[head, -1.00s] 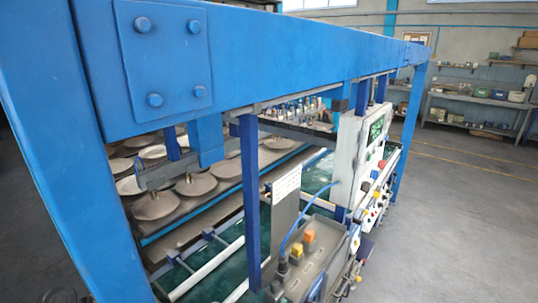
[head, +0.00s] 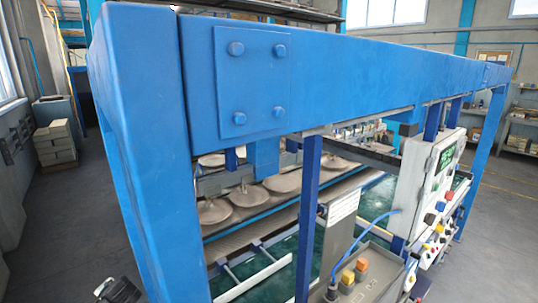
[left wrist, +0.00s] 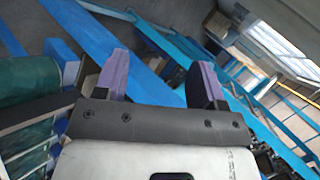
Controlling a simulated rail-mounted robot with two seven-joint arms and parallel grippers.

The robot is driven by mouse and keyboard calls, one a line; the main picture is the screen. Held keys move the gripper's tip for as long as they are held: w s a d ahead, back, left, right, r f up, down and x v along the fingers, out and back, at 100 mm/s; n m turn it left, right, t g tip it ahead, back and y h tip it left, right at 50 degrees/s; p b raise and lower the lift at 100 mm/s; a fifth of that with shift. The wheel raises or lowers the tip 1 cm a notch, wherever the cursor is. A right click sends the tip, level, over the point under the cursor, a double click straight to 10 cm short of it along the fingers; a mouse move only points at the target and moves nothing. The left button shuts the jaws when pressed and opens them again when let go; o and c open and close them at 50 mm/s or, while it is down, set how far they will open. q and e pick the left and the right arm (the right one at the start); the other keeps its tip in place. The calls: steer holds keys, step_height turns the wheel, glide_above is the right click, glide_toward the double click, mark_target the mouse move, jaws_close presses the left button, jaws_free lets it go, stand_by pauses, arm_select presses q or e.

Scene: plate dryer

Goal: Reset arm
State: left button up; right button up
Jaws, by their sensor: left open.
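My left gripper (left wrist: 161,64) shows in the left wrist view with its two purple fingers apart and nothing between them. Blue beams of the dryer frame lie beyond the fingers; I cannot tell the distance. In the head view a small dark part, probably of my left arm, shows at the bottom left, outside the frame's corner post. My right gripper is in neither view. The plate dryer's thick blue frame (head: 400,72) fills the middle of the head view, with several round plates (head: 283,181) inside on a rack.
A white control box (head: 428,185) and a grey button panel (head: 372,275) with a blue cable stand at the dryer's right side. Stacked boxes (head: 56,143) stand by the left wall. Open floor (head: 62,225) lies left of the frame. Shelves (head: 518,135) are at the far right.

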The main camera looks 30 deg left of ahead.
arm_select(q)
steer(key=s+d+f+m+t+h, duration=0.1)
steer(key=s+d+f+h, duration=0.15)
steer(key=d+f, duration=0.45)
steer(key=s+d+f+m+h, duration=0.1)
steer(key=s+d+f, duration=0.25)
steer(key=d, duration=0.75)
steer(key=s+d+f+m+t+h, duration=0.1)
steer(key=s+d+f+m+h, duration=0.2)
steer(key=d, duration=0.7)
steer(key=s+d+n+h, duration=0.1)
steer(key=s+d+h, duration=0.1)
steer(key=s+d, duration=0.8)
steer(key=s+d+r+n+h, duration=0.1)
steer(key=s+d+r+h, duration=0.2)
steer(key=d, duration=0.6)
step_height(320, 180, up, 27)
steer(key=y+p, duration=0.1)
steer(key=p, duration=2.6)
steer(key=shift+a+t, duration=0.35)
steer(key=shift+t, duration=0.05)
steer(key=shift+s+r, duration=0.1)
